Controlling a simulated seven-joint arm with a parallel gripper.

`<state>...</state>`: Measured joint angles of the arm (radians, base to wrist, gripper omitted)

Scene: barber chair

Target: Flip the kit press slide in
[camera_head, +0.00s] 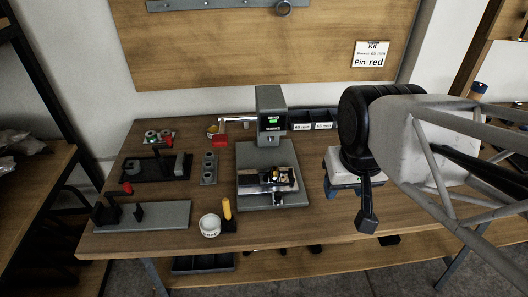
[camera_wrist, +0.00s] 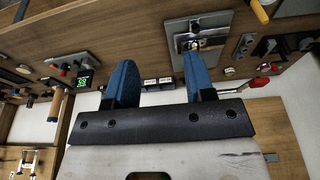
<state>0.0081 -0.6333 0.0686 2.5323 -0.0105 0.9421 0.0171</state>
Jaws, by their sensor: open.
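The kit press has a grey head (camera_head: 270,112) with a small green display, at the back middle of the bench. Its grey base plate (camera_head: 246,160) reaches toward the front and shows upside down in the wrist view (camera_wrist: 180,34). The slide (camera_head: 284,187) sits over the front part of the base, out from under the head, with small dark and yellow parts on it. A lever with a red grip (camera_head: 221,141) sticks out left of the head. My gripper (camera_head: 342,188) is right of the press, apart from it. Its blue fingers (camera_wrist: 158,64) are spread and empty.
Labelled bins (camera_head: 315,121) stand right of the press head. On the left are a grey block with holes (camera_head: 209,167), dark fixtures (camera_head: 155,167) and a grey plate (camera_head: 165,215). A white round dish (camera_head: 210,225) and a yellow-handled tool (camera_head: 227,208) stand near the front edge.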

